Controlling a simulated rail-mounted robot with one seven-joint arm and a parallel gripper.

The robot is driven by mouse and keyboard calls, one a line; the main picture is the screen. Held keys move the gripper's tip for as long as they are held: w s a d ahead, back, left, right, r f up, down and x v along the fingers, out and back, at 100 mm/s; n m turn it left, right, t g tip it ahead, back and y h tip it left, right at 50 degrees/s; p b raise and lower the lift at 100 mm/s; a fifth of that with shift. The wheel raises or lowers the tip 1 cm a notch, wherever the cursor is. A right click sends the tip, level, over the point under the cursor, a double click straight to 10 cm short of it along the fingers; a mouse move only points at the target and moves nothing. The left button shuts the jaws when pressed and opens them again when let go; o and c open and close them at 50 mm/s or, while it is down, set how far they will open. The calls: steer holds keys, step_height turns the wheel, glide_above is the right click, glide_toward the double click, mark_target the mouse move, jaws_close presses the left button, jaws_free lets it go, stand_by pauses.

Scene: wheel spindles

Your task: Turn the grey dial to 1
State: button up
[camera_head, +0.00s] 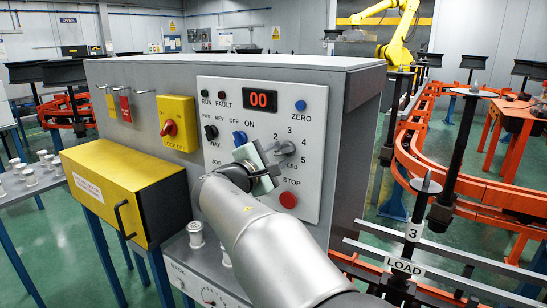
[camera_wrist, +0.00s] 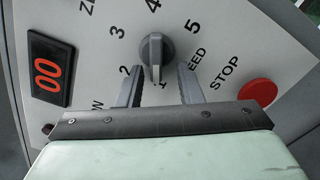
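The grey dial (camera_wrist: 155,55) is on the light control panel, with numbers 1 to 5 around it and FEED lettering to its right in the wrist view. Its ridge lies along the up-down line of that view, with the lower end by the 1; I cannot tell which end is the pointer. The dial also shows in the head view (camera_head: 285,147), just right of my gripper (camera_head: 266,163). In the wrist view my gripper (camera_wrist: 162,69) is open, one finger on each side of the dial's lower end, with gaps visible. The 1 is partly hidden.
A red STOP button (camera_head: 288,200) sits below the dial. A blue knob (camera_head: 239,138) and a black knob (camera_head: 211,132) are to the left. The display (camera_head: 260,100) reads 00. A yellow box (camera_head: 115,185) juts out at the left.

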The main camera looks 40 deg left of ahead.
steer(key=shift+s, duration=0.35)
steer(key=s+d+b, duration=0.1)
steer(key=s+b, duration=0.1)
steer(key=s, duration=1.4)
steer(key=shift+s+d, duration=0.2)
steer(key=shift+s, duration=0.15)
steer(key=shift+m, duration=0.5)
steer(key=w+p, duration=0.5)
steer(key=p, duration=0.1)
steer(key=w+p, duration=0.6)
steer(key=p, duration=0.1)
steer(key=w+r+p, duration=0.1)
steer(key=w+p, duration=0.5)
steer(key=p, duration=0.1)
steer(key=shift+a, duration=0.1)
